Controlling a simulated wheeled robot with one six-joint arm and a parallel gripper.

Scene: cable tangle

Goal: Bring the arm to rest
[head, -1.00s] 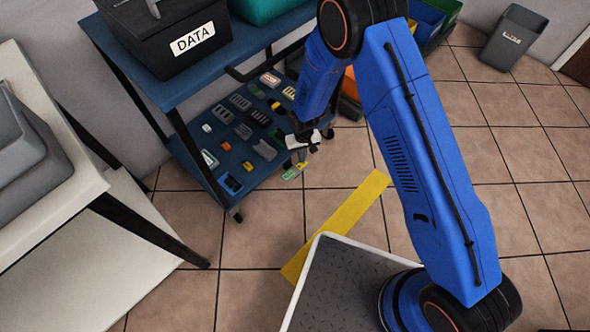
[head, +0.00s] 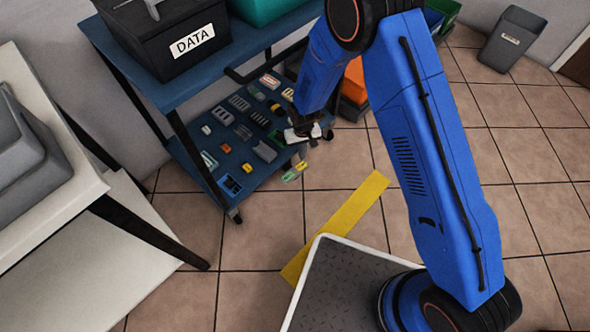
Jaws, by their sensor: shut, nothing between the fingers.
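My blue arm reaches up from my base at the bottom right and bends down at the top centre.
The blue cart (head: 185,92) bears a black box marked DATA (head: 165,40) and a teal bin (head: 268,8). Small parts lie on its lower shelf. A white table (head: 60,195) stands left, a grey bin (head: 512,38) far right. The tiled floor (head: 520,155) at right is clear.

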